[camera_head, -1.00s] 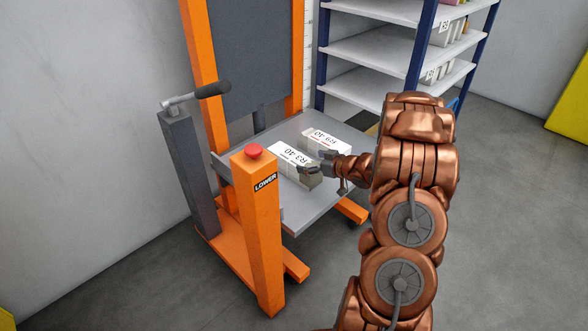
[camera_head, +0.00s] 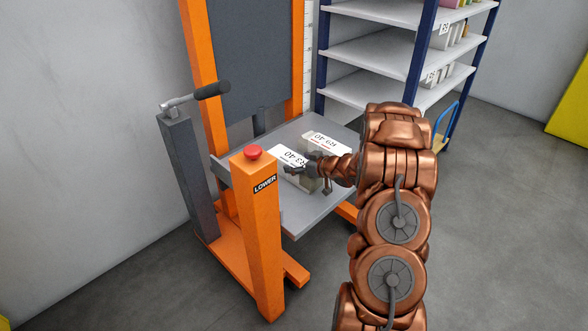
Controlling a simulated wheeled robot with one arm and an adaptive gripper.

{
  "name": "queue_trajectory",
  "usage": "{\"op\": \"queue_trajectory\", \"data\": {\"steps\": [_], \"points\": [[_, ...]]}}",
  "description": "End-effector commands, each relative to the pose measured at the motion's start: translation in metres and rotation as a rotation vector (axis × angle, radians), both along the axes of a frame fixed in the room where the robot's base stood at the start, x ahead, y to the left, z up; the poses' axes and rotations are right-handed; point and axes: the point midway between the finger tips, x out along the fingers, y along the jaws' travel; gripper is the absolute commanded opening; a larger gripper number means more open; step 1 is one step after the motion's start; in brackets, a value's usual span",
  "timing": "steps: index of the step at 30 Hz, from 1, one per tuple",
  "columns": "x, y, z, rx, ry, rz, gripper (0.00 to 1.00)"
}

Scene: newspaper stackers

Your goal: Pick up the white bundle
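Two white bundles lie side by side on the grey platform (camera_head: 300,217) of the orange stacker. The near bundle (camera_head: 285,153) has a printed label on top and is partly hidden by my gripper. The far bundle (camera_head: 330,137), also labelled, lies just behind it. My gripper (camera_head: 305,163) is at the right end of the near bundle, low over its top. Its dark fingers look spread apart. I cannot tell whether they touch the bundle, and the bundle's right side is partly hidden.
The stacker's orange post (camera_head: 258,225) with a red button (camera_head: 253,152) stands in front of the platform. A grey post with a crank handle (camera_head: 200,95) is at its left. White shelves (camera_head: 370,50) stand behind. A blue-handled cart (camera_head: 446,125) is at right.

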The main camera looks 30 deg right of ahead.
Motion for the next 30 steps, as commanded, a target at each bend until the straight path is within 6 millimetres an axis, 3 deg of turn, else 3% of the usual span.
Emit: {"op": "queue_trajectory", "data": {"steps": [2, 24, 30], "points": [[-0.0002, 0.0, -0.0001, 0.0, 0.0, 0.0, 0.8], [-0.0003, 0.0002, -0.0002, 0.0, 0.0, 0.001, 0.03], [0.0, 0.0, 0.0006, 0.0, -0.001, 0.0, 0.01]]}}
